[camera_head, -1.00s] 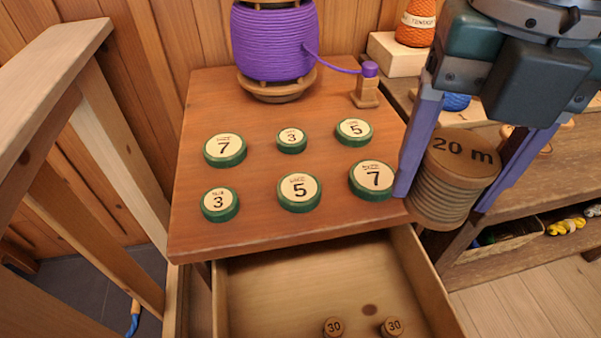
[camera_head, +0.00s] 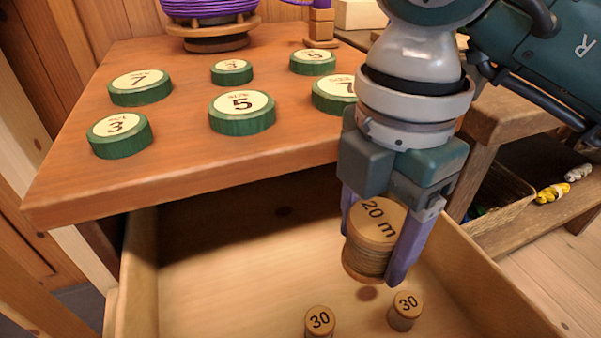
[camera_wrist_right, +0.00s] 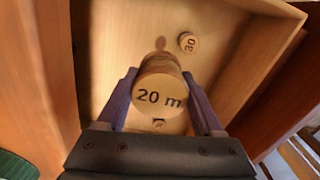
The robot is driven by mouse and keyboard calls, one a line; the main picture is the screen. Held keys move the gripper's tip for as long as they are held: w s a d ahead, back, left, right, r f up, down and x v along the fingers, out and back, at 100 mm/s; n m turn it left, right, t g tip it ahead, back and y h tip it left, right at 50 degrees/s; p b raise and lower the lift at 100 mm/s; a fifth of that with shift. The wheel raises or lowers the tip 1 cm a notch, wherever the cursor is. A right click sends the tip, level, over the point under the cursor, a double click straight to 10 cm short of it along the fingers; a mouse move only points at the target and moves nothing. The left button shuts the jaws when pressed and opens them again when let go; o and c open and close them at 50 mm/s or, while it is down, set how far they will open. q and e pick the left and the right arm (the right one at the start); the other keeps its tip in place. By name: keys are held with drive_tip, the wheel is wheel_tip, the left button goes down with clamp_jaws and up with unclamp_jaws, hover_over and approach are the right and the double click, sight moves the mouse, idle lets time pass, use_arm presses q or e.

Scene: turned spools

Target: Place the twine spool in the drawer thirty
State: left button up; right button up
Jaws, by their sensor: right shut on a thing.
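The twine spool (camera_head: 370,240) has a wooden top marked "20 m" and pale twine around its middle. My right gripper (camera_head: 383,262) is shut on it, one purple finger on each side, and holds it over the open drawer (camera_head: 215,265). In the right wrist view the spool (camera_wrist_right: 160,95) sits between the fingers, above the drawer floor. Inside the drawer stand two small wooden pieces marked "30", one at the front (camera_head: 319,321) and one farther right (camera_head: 405,311). I cannot tell how far the spool is above the floor. My left gripper is not in view.
Several green-rimmed numbered discs, such as a "5" (camera_head: 242,112), lie on the wooden top (camera_head: 190,180) above the drawer. A purple spool (camera_head: 208,12) stands behind them. A shelf (camera_head: 550,205) with a basket is at right. The drawer's left part is clear.

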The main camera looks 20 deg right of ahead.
drive_tip(key=b, duration=0.1)
hover_over(356, 300)
wheel_tip(356, 300, down, 4)
drive_tip(key=shift+f, duration=0.1)
wheel_tip(356, 300, down, 4)
drive_tip(key=shift+f+b, duration=0.2)
drive_tip(key=shift+b, duration=0.8)
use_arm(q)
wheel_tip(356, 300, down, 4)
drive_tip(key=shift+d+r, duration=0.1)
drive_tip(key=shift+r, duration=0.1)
use_arm(e)
drive_tip(key=shift+r, duration=0.1)
drive_tip(key=o, duration=1.4)
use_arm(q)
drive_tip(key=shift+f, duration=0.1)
